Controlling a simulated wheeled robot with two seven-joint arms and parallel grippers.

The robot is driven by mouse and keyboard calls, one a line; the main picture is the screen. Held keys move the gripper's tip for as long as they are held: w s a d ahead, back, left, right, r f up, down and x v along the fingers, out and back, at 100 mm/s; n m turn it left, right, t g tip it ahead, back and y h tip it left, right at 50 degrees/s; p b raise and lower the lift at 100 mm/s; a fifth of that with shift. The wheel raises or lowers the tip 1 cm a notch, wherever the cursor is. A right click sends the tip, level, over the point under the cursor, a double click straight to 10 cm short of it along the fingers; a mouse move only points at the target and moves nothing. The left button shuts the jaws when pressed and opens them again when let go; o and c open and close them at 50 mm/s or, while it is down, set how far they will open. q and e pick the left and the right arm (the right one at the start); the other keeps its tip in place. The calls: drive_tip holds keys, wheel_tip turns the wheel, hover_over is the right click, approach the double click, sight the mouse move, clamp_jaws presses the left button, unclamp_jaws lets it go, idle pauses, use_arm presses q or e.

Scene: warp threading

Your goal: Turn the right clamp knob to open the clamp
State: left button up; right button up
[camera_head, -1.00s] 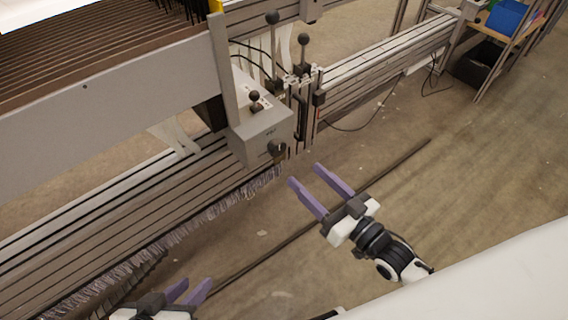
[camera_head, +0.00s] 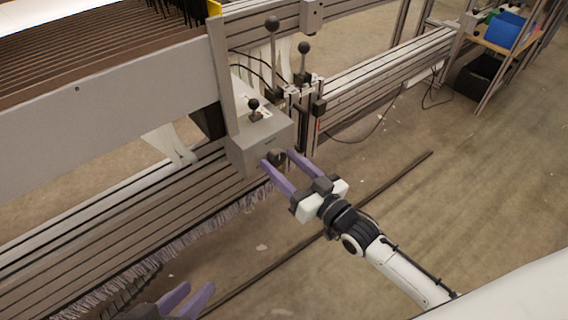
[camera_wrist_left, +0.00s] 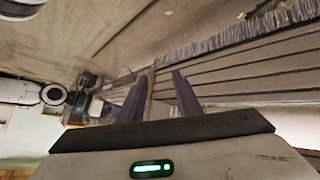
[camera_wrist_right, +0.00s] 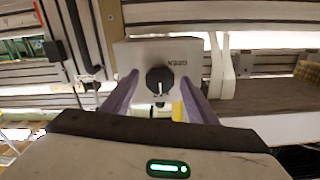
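The right clamp knob is a round dark knob (camera_head: 277,157) on the front of a grey box (camera_head: 258,140). In the right wrist view the knob (camera_wrist_right: 159,80) has a white mark pointing down, and the box face (camera_wrist_right: 190,52) carries lettering. My right gripper (camera_head: 277,158) is open, with its purple fingers on either side of the knob; the right wrist view shows a gap between each finger and the knob. My left gripper (camera_head: 192,294) is open and empty low in the head view, away from the knob. It also shows in the left wrist view (camera_wrist_left: 158,78).
Black ball-topped levers (camera_head: 272,24) stand above and behind the box. A slotted metal beam (camera_head: 110,215) with a row of pale threads runs along the left. A dark rod (camera_head: 390,182) lies on the floor. Shelving with a blue bin (camera_head: 505,32) stands far right.

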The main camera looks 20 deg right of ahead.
drive_tip(key=c, duration=0.9)
